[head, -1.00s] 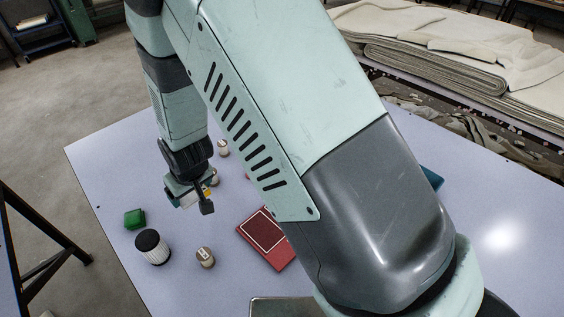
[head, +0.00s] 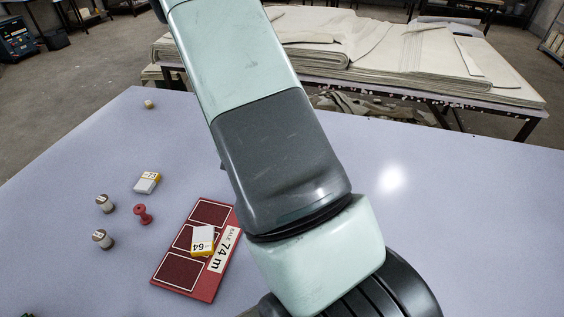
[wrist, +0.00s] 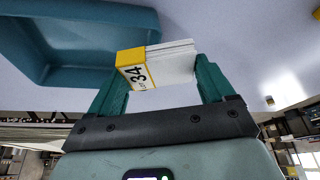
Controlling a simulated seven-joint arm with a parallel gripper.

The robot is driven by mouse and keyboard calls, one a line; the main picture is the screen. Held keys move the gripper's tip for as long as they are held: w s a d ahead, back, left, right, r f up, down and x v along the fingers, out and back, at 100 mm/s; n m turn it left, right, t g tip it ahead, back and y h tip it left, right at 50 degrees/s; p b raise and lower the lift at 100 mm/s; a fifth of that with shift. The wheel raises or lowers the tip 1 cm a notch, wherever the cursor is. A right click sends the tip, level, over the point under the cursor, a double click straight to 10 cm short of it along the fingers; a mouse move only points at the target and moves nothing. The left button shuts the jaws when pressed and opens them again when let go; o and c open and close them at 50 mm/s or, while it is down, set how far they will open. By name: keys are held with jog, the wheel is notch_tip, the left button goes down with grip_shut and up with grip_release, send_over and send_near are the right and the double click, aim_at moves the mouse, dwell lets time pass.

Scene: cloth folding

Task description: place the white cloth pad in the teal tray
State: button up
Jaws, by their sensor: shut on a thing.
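In the wrist view my gripper (wrist: 161,66) is shut on a white cloth pad (wrist: 172,62) with a yellow band marked 34. The layered pad sits between the two teal fingers. The teal tray (wrist: 85,75) is at the upper left of the wrist view, beyond the left finger and partly cut off by the frame. The pad is outside the tray, beside its rim in the picture; its height above the table is unclear. In the head view my arm hides the gripper, the held pad and the tray.
Another white-and-yellow pad (head: 147,183) lies on the table (head: 110,145), and one marked 64 (head: 203,240) lies on a red board (head: 180,272). Two capped spools (head: 103,239), a red spool (head: 143,213) and a beige block (head: 149,104) stand at left. The table's right side is clear.

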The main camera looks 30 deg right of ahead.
jog(key=s+d+m+h, duration=0.1)
jog(key=s+d+m, duration=0.25)
jog(key=d, duration=0.95)
jog(key=shift+m+g, duration=0.25)
jog(key=shift+g, duration=0.15)
notch_tip(320, 180, down, 5)
jog(key=shift+w+f, duration=0.1)
jog(key=shift+f, duration=2.15)
jog(key=shift+f, duration=0.15)
jog(key=o, duration=0.9)
